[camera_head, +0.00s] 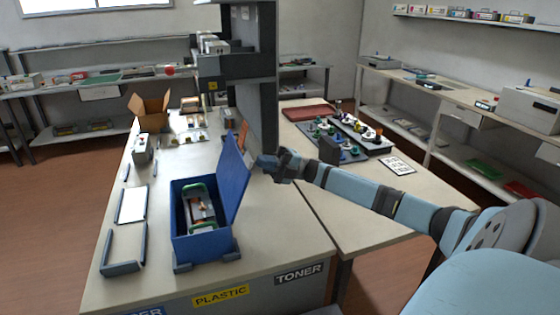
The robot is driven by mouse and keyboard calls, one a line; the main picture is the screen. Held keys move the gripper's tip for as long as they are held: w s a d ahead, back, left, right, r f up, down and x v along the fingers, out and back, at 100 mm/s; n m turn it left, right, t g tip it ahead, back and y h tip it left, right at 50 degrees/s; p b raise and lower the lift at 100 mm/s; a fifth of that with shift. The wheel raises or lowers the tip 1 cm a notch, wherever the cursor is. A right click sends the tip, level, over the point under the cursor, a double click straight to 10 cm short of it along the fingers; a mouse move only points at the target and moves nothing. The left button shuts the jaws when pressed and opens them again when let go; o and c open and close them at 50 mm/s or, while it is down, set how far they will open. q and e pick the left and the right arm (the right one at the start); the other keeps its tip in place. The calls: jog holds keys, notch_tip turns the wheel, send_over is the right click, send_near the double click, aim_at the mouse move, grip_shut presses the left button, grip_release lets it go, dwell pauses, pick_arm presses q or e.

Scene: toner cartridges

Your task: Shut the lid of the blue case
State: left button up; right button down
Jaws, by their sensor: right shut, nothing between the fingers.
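The blue case (204,246) stands on the near part of the left table. Its blue lid (233,177) is open and stands almost upright along the case's right side. Inside the case lies a dark cartridge with green and orange parts (201,208). My right gripper (262,161) is shut and empty. Its arm comes in from the right, and its tip is just right of the lid's upper part; I cannot tell whether it touches the lid. My left gripper is out of view.
A dark column (262,95) stands behind the lid. An open cardboard box (149,110) is at the back left. Grey frames (128,250) lie left of the case. A tray with several small parts (335,139) is on the right table. The table front right of the case is clear.

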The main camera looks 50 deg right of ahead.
jog(key=shift+w+a+r, duration=0.25)
jog(key=shift+w+a, duration=0.1)
jog(key=shift+a, duration=0.25)
jog(key=shift+a+r, duration=0.1)
